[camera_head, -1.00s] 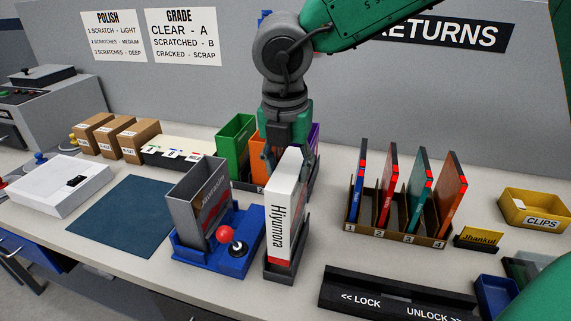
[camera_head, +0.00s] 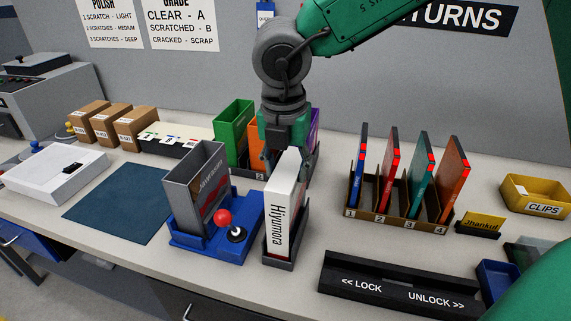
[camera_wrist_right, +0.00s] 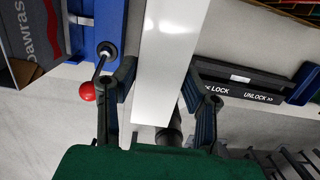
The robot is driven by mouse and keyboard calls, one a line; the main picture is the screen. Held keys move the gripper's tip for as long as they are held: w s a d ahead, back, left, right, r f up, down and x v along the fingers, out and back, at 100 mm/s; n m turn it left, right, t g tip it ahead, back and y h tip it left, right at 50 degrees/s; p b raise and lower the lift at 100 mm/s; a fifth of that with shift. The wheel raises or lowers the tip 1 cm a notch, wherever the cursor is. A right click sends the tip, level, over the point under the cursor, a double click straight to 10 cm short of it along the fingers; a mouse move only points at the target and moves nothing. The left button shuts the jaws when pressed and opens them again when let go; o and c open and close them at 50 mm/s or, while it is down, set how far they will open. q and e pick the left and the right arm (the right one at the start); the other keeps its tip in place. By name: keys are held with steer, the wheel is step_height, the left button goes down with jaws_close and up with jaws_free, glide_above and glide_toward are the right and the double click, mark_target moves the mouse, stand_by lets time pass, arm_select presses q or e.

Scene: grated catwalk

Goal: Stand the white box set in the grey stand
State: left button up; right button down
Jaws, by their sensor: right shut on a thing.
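The white box set (camera_head: 281,212), lettered "Hiyumora" down its spine, stands upright in the narrow grey stand (camera_head: 279,264). The stand's walls surround its lower part. My right gripper (camera_head: 285,158) comes down from above and is shut on the top of the box set. In the right wrist view the white box set (camera_wrist_right: 166,70) lies between the two fingers (camera_wrist_right: 158,105). How deep the box sits in the stand is hidden by the stand's walls. My left gripper is not in view.
A brown rack (camera_head: 397,212) of several slim cases is to the right. The black lock bar (camera_head: 398,287) lies in front. Coloured bins (camera_head: 233,130) stand behind.

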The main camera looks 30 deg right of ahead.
steer(key=shift+a+f, duration=0.1)
steer(key=shift+f, duration=0.4)
steer(key=shift+c, duration=2.3)
jaws_free()
step_height(320, 180, up, 8)
steer(key=p, duration=0.8)
steer(key=shift+r, duration=0.1)
